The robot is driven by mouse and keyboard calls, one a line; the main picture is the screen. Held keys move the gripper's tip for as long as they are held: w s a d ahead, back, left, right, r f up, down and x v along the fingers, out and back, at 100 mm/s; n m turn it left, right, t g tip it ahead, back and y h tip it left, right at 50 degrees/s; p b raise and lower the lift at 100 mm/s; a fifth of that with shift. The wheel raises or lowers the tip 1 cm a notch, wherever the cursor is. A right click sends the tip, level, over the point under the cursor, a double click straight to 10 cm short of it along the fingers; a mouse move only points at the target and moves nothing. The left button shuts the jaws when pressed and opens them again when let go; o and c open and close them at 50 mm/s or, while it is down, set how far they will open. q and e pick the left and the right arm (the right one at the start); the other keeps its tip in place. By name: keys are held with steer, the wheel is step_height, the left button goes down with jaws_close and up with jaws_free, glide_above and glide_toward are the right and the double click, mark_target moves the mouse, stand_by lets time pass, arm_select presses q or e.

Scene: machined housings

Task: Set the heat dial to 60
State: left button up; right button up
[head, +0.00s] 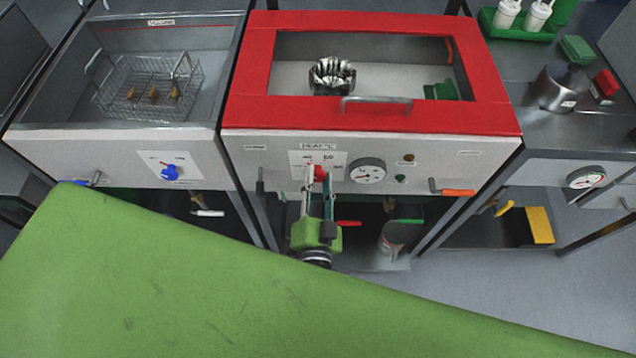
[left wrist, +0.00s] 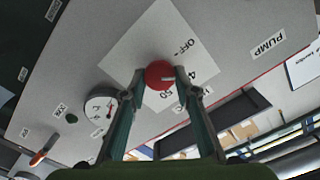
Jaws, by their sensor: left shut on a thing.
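The heat dial is a red knob (head: 320,172) on a white scale plate, on the front panel of the red-framed unit (head: 480,115). In the left wrist view the red knob (left wrist: 160,74) sits between the two fingers of my left gripper (left wrist: 159,77), which is shut on it. The knob's white mark points right in that view, toward a numeral starting with 4. "OFF" lies above it; a further numeral below is partly hidden by a finger. In the head view my left gripper (head: 319,184) reaches up to the dial from below. My right gripper is not in view.
A round gauge (head: 367,172) is right of the dial, with a small green button (head: 400,179) beyond. An orange-handled lever (head: 457,192) is farther right. Left stands a unit with a blue knob (head: 170,173) and wire basket (head: 148,92). A shelf with a pot (head: 395,238) lies below.

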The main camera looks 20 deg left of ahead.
arm_select(q)
steer(key=m+b, duration=0.1)
steer(key=m, duration=0.2)
steer(key=shift+d+f+m, duration=0.1)
steer(key=shift+m, duration=0.3)
steer(key=m, duration=0.2)
steer(key=shift+m+b, duration=0.3)
steer(key=shift+b, duration=0.1)
steer(key=m, duration=0.3)
steer(key=shift+m, duration=0.3)
steer(key=m, duration=0.3)
steer(key=shift+m, duration=0.4)
steer(key=m+p, duration=0.1)
steer(key=m, duration=0.2)
steer(key=shift+f+m, duration=0.1)
steer(key=shift+m, duration=0.2)
steer(key=m+p, duration=0.1)
steer(key=m, duration=0.2)
steer(key=shift+m, duration=0.3)
steer(key=m+p, duration=0.2)
steer(key=m, duration=0.2)
steer(key=shift+f, duration=0.1)
steer(key=shift+f+m+p, duration=0.1)
steer(key=shift+m+p, duration=0.35)
steer(key=shift+m, duration=1.15)
steer(key=shift+s+a, duration=0.1)
steer(key=shift+a, duration=0.1)
